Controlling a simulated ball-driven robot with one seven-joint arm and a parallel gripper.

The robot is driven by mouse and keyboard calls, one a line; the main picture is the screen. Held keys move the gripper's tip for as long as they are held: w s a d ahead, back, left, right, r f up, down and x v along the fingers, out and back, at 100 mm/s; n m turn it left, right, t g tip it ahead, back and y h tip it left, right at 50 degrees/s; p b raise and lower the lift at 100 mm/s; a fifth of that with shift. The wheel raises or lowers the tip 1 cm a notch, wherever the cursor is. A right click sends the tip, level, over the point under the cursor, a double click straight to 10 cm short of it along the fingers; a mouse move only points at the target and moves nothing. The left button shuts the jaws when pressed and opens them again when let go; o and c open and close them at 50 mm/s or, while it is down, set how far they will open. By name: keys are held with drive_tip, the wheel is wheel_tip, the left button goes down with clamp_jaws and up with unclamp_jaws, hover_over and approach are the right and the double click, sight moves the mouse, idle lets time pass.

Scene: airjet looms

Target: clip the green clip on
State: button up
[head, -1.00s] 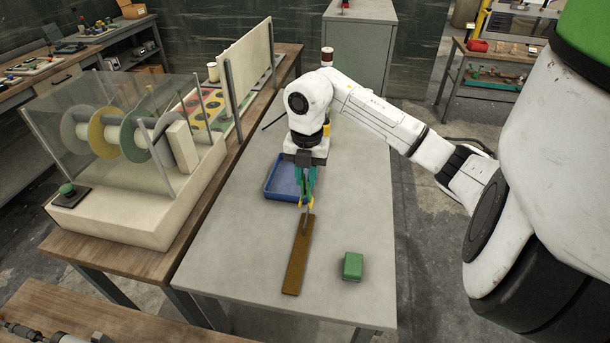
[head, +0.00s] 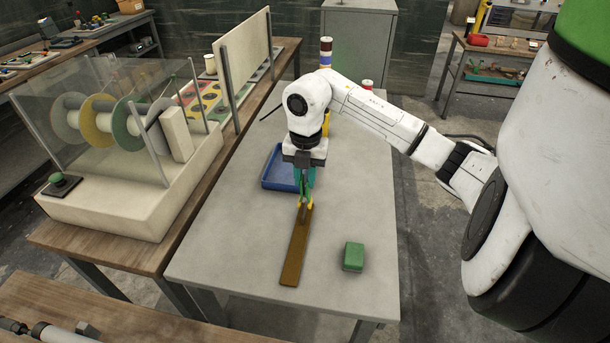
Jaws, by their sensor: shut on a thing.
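The tips are at the far end of a long brown strip (head: 296,250) lying on the table. A small greyish part shows between the tips at the strip's end. I cannot tell whether it touches or grips the strip.
A green block (head: 353,257) lies right of the strip. A blue tray (head: 279,171) sits behind my gripper. A machine with coloured discs (head: 127,126) stands on the wooden bench to the left. The table's front half is mostly clear.

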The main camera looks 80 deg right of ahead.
drive_tip(key=shift+f, duration=0.3)
drive_tip(key=shift+f+b, duration=0.35)
drive_tip(key=shift+b, duration=0.2)
drive_tip(key=shift+f+b, duration=0.5)
drive_tip(key=shift+f, duration=0.05)
drive_tip(key=o, duration=0.7)
drive_tip(key=shift+o, duration=0.2)
drive_tip(key=shift+r, duration=0.1)
wheel_tip(320, 180, up, 11)
drive_tip(key=b, duration=0.1)
drive_tip(key=shift+f, duration=0.2)
drive_tip(key=shift+s, duration=0.15)
